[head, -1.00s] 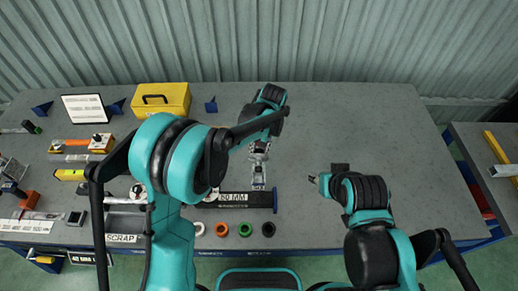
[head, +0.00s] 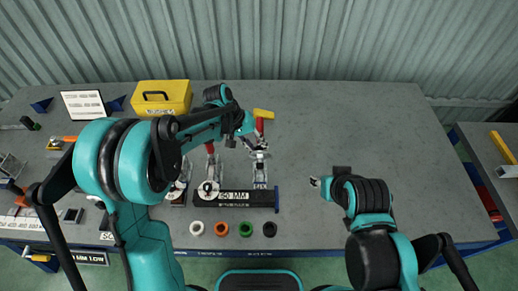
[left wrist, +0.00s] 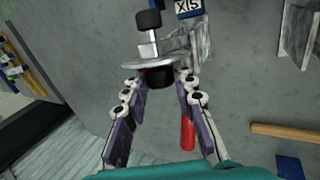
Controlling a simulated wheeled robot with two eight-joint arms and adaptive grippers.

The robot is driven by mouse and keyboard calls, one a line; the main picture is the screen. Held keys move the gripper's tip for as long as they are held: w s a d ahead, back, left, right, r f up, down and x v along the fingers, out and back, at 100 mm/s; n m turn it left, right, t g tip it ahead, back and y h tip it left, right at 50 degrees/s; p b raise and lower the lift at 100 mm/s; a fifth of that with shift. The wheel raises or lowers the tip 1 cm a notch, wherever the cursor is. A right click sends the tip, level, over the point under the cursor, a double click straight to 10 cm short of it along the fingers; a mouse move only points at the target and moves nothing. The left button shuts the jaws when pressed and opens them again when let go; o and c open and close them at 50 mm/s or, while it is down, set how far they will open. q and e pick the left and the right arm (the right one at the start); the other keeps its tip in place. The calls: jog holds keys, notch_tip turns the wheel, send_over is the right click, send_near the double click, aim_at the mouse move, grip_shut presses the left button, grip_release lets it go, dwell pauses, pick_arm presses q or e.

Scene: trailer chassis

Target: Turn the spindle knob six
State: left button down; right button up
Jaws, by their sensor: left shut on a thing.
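In the left wrist view the black spindle knob (left wrist: 160,77) sits between the fingertips of my left gripper (left wrist: 163,86), below a silver disc. My left gripper is shut on this knob. Beyond the disc are a silver nut and a black tip, near an upside-down label, SIX (left wrist: 188,8). A red handle (left wrist: 188,132) hangs beside the right finger. In the head view my left gripper (head: 257,146) is at the silver clamp above the label; the knob itself is hidden there. My right gripper (head: 315,182) is over the bench; its jaws are too small to read.
A black 50 MM bar (head: 235,199) lies in front of the clamp. Several coloured rings, including a green one (head: 246,229), lie near the front edge. Another clamp with a red handle (head: 210,148) stands to the left. A yellow box (head: 163,97) stands behind. The bench's right side is clear.

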pick_arm(q)
jog(key=shift+a+f+m+g+h+b, duration=0.15)
jog(key=shift+m+h+b, duration=0.05)
jog(key=shift+h+b, duration=0.7)
jog(key=shift+a+f+m+g+h+b, duration=0.1)
jog(key=shift+m+g+h+b, duration=0.1)
jog(key=shift+h+b, duration=0.65)
jog(key=c, duration=1.2)
grip_release()
jog(key=s+v, duration=0.1)
jog(key=v, duration=1.1)
jog(key=shift+w, duration=0.4)
jog(key=shift+a+f, duration=0.1)
